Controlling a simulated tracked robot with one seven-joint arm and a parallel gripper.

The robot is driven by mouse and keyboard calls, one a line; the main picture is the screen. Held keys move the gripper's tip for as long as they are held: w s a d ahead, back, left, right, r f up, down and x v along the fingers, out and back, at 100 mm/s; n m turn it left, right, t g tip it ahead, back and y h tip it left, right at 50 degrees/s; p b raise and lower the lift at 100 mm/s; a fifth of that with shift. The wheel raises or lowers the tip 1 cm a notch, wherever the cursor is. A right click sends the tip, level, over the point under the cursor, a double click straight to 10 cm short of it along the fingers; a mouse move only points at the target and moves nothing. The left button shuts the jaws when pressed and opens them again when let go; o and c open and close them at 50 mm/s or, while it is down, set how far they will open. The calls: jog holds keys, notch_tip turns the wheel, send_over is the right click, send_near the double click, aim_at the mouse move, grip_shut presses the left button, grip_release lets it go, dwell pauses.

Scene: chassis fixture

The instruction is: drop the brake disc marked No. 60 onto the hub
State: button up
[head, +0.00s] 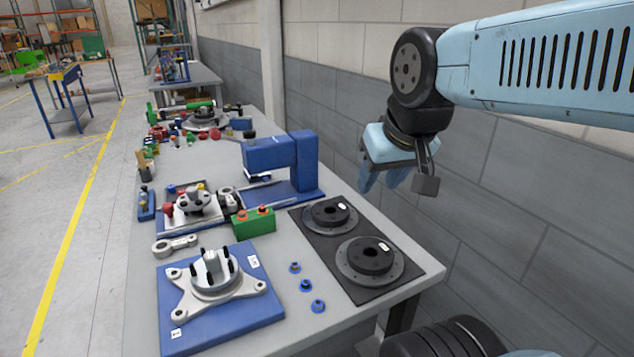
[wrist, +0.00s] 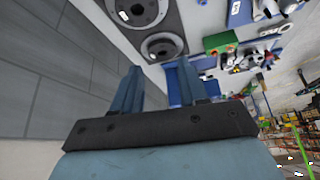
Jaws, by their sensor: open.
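Two dark brake discs lie flat on a black mat (head: 298,224) at the table's right side. The smaller disc (head: 330,214) is farther back and the larger disc (head: 369,263) is nearer. Each bears a white label, too small to read, so I cannot tell which is No. 60. The hub (head: 213,273), with upright dark studs, stands on a silver four-armed bracket on a blue plate (head: 237,318). My gripper (head: 383,183) is open and empty, above and right of the discs. The wrist view also shows the larger disc (wrist: 146,9) and smaller disc (wrist: 163,48).
Three blue nuts (head: 306,285) lie between plate and mat. A blue press (head: 283,165) and a green block (head: 254,222) with orange-topped pieces stand behind the plate. A silver link (head: 175,245) lies at the left. A grey block wall (head: 520,220) runs along the right.

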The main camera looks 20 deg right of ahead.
jog(key=shift+o, duration=1)
jog(key=shift+w, duration=0.15)
jog(key=n+g, duration=0.6)
jog(key=n, duration=0.5)
send_over(327, 217)
notch_tip(327, 217, down, 16)
jog(key=shift+f, duration=4.4)
grip_shut()
